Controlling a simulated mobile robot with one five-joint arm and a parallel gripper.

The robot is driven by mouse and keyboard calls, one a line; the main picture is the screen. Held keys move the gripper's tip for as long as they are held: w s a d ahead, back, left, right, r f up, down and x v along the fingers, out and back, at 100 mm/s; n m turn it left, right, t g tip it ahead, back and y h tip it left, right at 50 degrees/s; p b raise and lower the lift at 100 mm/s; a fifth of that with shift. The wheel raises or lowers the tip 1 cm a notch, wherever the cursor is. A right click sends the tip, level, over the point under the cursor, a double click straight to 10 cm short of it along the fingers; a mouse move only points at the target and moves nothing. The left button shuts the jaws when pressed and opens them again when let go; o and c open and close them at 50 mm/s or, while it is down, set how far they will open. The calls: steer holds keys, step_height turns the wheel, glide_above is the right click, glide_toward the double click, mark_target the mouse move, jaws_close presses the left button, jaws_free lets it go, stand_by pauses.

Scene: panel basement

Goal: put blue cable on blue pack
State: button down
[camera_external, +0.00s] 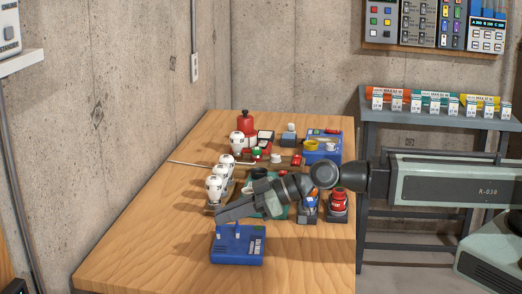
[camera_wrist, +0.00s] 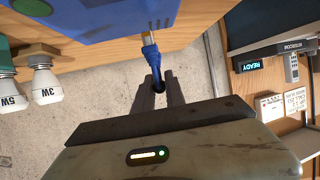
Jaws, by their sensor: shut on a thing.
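The blue pack (camera_external: 238,248) sits at the front of the wooden table, with two small posts on its top. In the wrist view the blue pack (camera_wrist: 95,22) fills the upper left. My gripper (camera_wrist: 159,88) is shut on the blue cable (camera_wrist: 153,62), whose end shows a metal tip beside the edge of the pack. I cannot tell whether the tip touches the pack. In the external view my gripper (camera_external: 219,217) is just above the back left of the pack, and the cable is too small to make out.
White bulbs (camera_external: 216,187) stand in a row behind my gripper on the left. A red pot (camera_external: 338,201) is on the right of the table. A second blue box (camera_external: 322,148) is at the back right. The table left of the blue pack is clear.

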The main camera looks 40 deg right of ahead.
steer(key=w+d+r+n+g+y+p, duration=0.2)
steer(key=d+r+n+g+p, duration=0.1)
steer(key=r+n+g+p, duration=0.25)
steer(key=g+b, duration=0.2)
steer(key=b, duration=0.7)
glide_above(238, 245)
steer(key=shift+n, duration=0.45)
step_height(238, 245, down, 8)
steer(key=shift+r, duration=0.1)
steer(key=shift+r+p, duration=0.2)
steer(key=shift+p, duration=0.25)
steer(key=shift+f, duration=0.15)
steer(key=c, duration=1.4)
jaws_free()
